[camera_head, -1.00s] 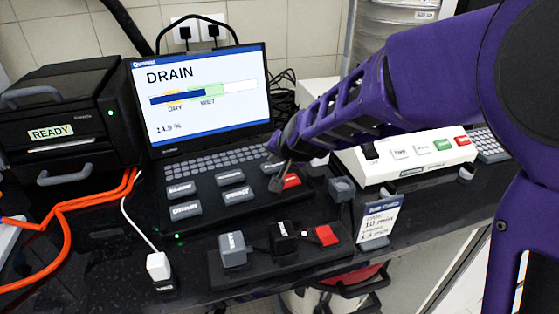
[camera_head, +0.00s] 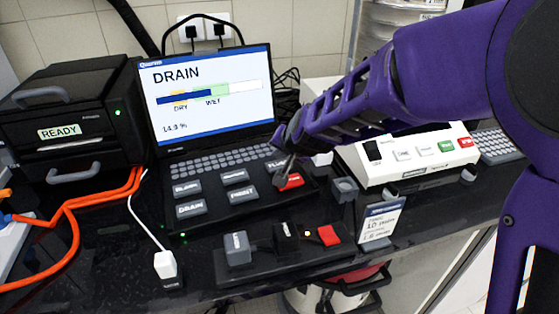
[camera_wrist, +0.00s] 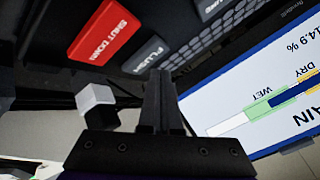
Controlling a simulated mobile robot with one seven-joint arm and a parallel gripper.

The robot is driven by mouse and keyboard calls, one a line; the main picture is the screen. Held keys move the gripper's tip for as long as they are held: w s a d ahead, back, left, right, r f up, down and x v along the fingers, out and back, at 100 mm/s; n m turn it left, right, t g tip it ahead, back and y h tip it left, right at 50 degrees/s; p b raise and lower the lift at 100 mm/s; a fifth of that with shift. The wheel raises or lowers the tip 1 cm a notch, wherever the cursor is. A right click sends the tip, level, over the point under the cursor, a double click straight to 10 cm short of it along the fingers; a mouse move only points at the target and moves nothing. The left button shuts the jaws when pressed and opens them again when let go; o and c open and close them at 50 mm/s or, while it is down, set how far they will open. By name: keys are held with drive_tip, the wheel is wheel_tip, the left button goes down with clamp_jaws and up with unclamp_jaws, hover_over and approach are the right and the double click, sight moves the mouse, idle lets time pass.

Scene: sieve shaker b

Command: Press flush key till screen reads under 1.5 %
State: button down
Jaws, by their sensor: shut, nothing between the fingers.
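The screen (camera_head: 205,95) in the head view shows DRAIN and what looks like 14.9 %, which the wrist view (camera_wrist: 265,100) also shows. Its dark blue bar runs past DRY into the green WET zone. The grey flush key (camera_head: 275,164) is partly hidden by my gripper; in the wrist view the FLUSH key (camera_wrist: 146,56) shows clearly beside the red SHUT DOWN key (camera_wrist: 104,32). My gripper (camera_head: 282,181) is shut and empty, tips down close to these two keys. In the wrist view its fingers (camera_wrist: 160,74) point towards the flush key's edge; I cannot tell whether they touch it.
Other grey keys, including DRAIN (camera_head: 191,208) and PRINT (camera_head: 243,196), sit left of my gripper. A red button box (camera_head: 328,235) and a card stand (camera_head: 380,222) are in front. A white device (camera_head: 410,153) stands right, under my arm.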

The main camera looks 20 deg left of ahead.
sight(279, 167)
wheel_tip(279, 167, up, 5)
drive_tip(key=p, duration=0.4)
drive_tip(key=shift+w, duration=0.1)
idle(0.8)
